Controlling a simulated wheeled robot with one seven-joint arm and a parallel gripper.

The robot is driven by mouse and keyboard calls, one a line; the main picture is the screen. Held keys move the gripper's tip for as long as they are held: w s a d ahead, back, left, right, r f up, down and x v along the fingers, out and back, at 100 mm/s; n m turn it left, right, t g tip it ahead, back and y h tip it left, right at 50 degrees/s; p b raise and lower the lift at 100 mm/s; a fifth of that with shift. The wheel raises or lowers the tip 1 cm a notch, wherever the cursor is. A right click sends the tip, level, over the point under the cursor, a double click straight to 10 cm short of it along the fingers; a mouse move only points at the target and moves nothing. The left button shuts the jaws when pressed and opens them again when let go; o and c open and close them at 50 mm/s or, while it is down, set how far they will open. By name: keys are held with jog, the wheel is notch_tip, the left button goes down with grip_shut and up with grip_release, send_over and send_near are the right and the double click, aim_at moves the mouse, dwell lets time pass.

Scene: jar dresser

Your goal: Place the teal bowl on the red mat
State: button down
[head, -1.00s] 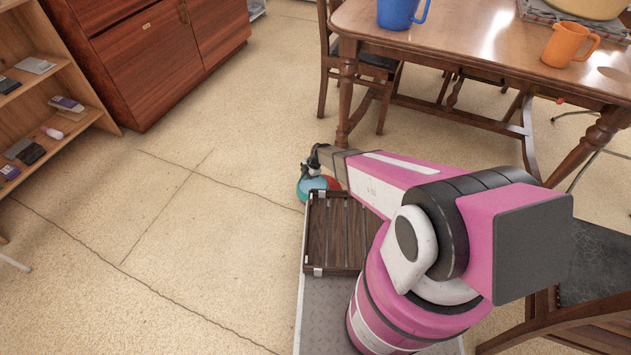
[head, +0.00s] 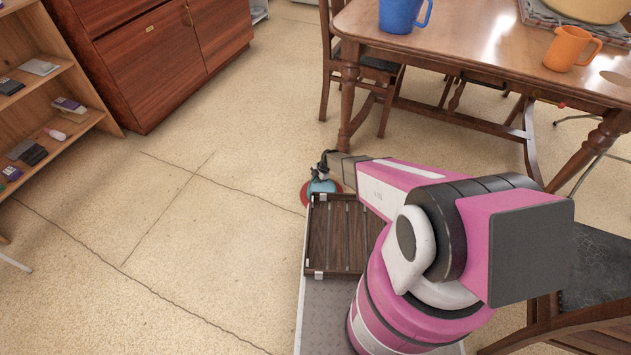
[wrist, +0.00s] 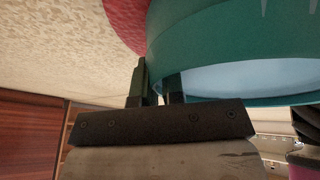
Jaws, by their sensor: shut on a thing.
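The teal bowl (head: 323,187) is held by my gripper (head: 326,166), just beyond the slatted tray at my front. In the wrist view the bowl (wrist: 215,45) fills the upper right, with its pale inside showing. My gripper's fingers (wrist: 160,88) are shut on the bowl's rim wall. The red mat (head: 305,194) lies on the floor, with the bowl over it in the head view and hiding much of it. The mat (wrist: 125,18) also shows beside the bowl in the wrist view. I cannot tell whether the bowl touches the mat.
A dark slatted wooden tray (head: 338,240) sits on my base. A wooden table (head: 460,50) with a blue pitcher (head: 402,14) and an orange mug (head: 571,48) stands at upper right. A chair (head: 590,260) is at lower right. The floor at left is open, up to the shelf and cabinet.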

jog(key=c, duration=1.2)
grip_release()
jog(key=shift+f, duration=0.1)
